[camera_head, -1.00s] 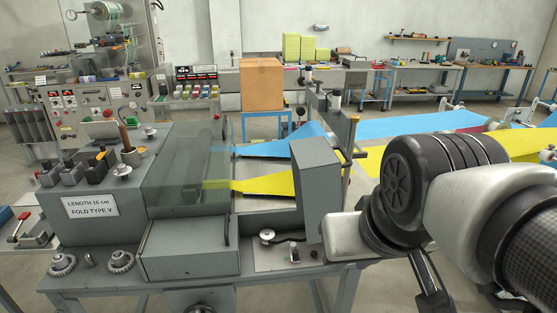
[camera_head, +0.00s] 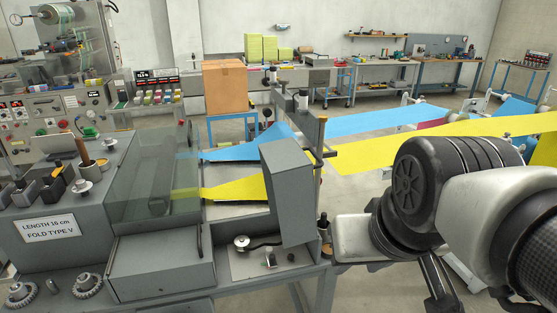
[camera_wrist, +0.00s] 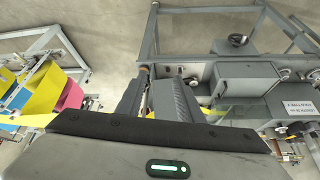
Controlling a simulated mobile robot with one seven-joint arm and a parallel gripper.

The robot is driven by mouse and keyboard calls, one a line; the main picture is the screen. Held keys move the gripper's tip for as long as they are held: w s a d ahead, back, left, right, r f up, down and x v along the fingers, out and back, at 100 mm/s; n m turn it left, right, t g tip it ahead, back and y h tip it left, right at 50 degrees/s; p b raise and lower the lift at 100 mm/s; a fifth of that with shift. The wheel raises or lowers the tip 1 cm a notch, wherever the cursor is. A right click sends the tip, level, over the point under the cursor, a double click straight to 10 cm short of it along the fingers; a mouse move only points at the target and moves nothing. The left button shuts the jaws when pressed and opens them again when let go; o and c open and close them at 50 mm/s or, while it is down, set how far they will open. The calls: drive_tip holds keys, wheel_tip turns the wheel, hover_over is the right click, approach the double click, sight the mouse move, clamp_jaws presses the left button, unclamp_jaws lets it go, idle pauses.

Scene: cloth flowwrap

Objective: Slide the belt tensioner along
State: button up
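A small metal plate with a round roller (camera_head: 242,242) and a black lever lies in the open bay at the machine's front right; it looks like the belt tensioner (camera_head: 268,261). A grey hinged cover (camera_head: 289,190) stands open beside it on the right. In the wrist view my gripper (camera_wrist: 161,75) has its two dark fingers apart, with grey machine parts showing beyond the gap. I cannot make out the tensioner clearly there. In the head view my arm is to the right of the bay, and the fingertips cannot be made out.
The grey machine (camera_head: 160,262) carries a sign, levers and two gears (camera_head: 87,286) at its front left. Blue (camera_head: 380,121) and yellow (camera_head: 430,140) webs run in from the right. A cardboard box (camera_head: 231,87) stands behind. A post (camera_head: 319,150) rises beside the cover.

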drive_tip(key=w+a+f+m+g+y+b, duration=0.1)
drive_tip(key=w+a+f+m+g+y, duration=0.35)
drive_tip(key=a+f+m+y, duration=0.8)
drive_tip(key=w+d+f+m+t+h+b, duration=0.1)
drive_tip(key=w+d+f+m+t+h, duration=0.1)
drive_tip(key=w+d+f+m+t, duration=0.45)
drive_tip(key=w+d+f+m+t+h, duration=0.35)
drive_tip(key=w+f+m, duration=0.25)
drive_tip(key=f+m, duration=0.3)
drive_tip(key=m+b, duration=0.1)
drive_tip(key=b, duration=1.2)
approach(274, 258)
drive_tip(key=shift+y, duration=0.4)
drive_tip(key=x, duration=0.4)
drive_tip(key=b+x, duration=0.1)
drive_tip(key=x, duration=0.4)
drive_tip(key=shift+d+f, duration=0.2)
drive_tip(key=shift+c, duration=0.4)
clamp_jaws()
